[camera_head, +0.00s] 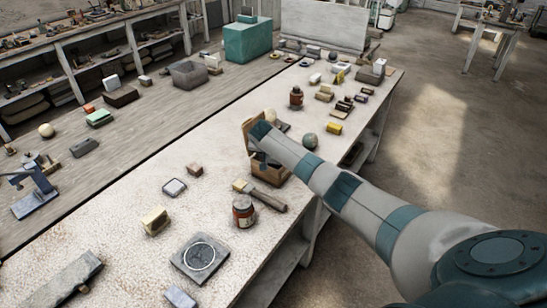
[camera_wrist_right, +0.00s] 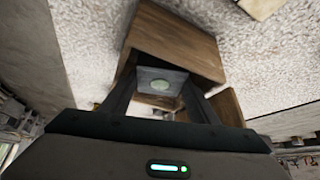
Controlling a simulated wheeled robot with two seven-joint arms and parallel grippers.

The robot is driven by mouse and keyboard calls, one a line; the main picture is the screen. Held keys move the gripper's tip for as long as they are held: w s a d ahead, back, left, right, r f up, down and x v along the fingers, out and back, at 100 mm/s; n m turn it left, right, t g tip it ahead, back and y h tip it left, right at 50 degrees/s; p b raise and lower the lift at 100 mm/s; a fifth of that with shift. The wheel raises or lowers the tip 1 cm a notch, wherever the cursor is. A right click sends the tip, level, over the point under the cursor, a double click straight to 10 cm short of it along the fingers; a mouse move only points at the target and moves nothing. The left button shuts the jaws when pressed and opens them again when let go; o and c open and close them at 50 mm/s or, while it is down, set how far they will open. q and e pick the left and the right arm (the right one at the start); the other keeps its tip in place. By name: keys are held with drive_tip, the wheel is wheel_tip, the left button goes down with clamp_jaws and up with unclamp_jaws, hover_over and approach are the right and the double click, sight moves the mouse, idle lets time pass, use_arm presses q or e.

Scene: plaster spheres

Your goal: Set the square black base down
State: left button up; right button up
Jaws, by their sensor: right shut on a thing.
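My right gripper (camera_wrist_right: 160,100) is shut on a small grey-black square piece (camera_wrist_right: 152,78) with a pale greenish round mark, seen between its fingers in the right wrist view; I take it for the square black base. In the head view the wrist is over a brown wooden box (camera_head: 269,172), and the held piece and fingertips are hidden. The box also fills the top of the right wrist view (camera_wrist_right: 178,40), close around or behind the piece; I cannot tell if the piece touches anything below. My left gripper is not in view.
A dark square plate with a white ring (camera_head: 200,258) lies nearer on the speckled table (camera_head: 120,215). A brush (camera_head: 262,196) and a red-brown jar (camera_head: 243,211) are in front of the box. A dark green sphere (camera_head: 309,140) stands to its right, with several small blocks beyond.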

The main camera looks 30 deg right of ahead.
drive_tip(key=shift+f, duration=0.2)
drive_tip(key=o, duration=1.5)
drive_tip(key=shift+o, duration=0.2)
drive_tip(key=shift+f, duration=0.1)
drive_tip(key=shift+w+d+r+p, duration=0.1)
drive_tip(key=shift+r+p, duration=0.6)
drive_tip(key=shift+p, duration=0.05)
drive_tip(key=shift+d+r+p, duration=0.1)
drive_tip(key=shift+r+p, duration=0.55)
drive_tip(key=shift+r, duration=0.3)
drive_tip(key=shift+r+p, duration=0.35)
drive_tip(key=shift+s+r, duration=0.2)
